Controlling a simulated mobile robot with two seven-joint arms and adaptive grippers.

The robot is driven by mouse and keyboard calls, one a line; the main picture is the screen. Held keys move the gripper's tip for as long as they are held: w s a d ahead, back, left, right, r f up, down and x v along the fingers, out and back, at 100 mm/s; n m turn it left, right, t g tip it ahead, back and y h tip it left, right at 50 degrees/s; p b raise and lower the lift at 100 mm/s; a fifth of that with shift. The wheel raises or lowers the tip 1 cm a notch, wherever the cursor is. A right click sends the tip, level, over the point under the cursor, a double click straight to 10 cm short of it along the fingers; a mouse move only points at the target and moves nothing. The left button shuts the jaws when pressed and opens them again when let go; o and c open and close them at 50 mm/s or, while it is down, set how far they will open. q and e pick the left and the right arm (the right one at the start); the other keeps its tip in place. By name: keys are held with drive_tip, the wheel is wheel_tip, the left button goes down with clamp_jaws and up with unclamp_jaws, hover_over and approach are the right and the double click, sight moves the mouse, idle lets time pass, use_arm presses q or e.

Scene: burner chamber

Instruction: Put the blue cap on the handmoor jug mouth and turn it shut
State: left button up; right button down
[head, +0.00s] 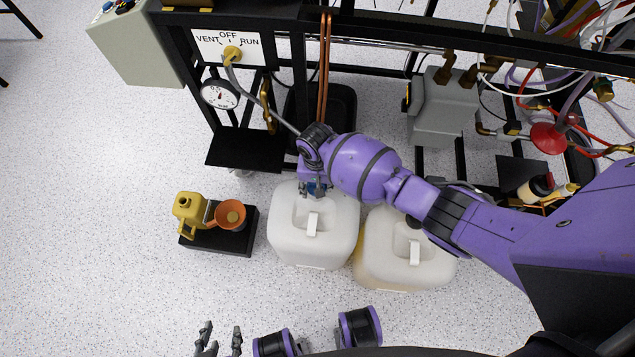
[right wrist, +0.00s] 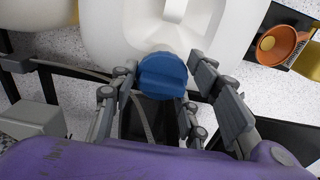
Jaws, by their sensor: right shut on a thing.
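Two white jugs stand side by side on the floor, a left one (head: 335,250) and a right one (head: 385,270); no name on either is legible. My right gripper (head: 316,188) reaches down at the back edge of the left jug. In the right wrist view it is shut on the blue cap (right wrist: 162,76), with a finger on each side. The cap is at the jug's edge; the mouth is hidden, and I cannot tell whether the cap is seated on it. My left gripper (head: 221,338) is open and empty near the bottom edge of the head view.
A yellow can (head: 188,208) and an orange funnel (head: 230,215) are on a black stand (head: 228,242) left of the jugs. A black frame with a gauge (head: 220,94) and a VENT/OFF/RUN valve (head: 232,53) rises behind. The floor at the left is clear.

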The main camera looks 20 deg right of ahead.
drive_tip(key=shift+f, duration=0.25)
idle(0.3)
drive_tip(key=shift+f+b, duration=0.8)
drive_tip(key=shift+f, duration=0.25)
drive_tip(key=c, duration=0.9)
unclamp_jaws()
drive_tip(key=shift+r, duration=0.15)
wheel_tip(320, 180, up, 12)
drive_tip(key=shift+f, duration=0.1)
drive_tip(key=shift+a, duration=0.1)
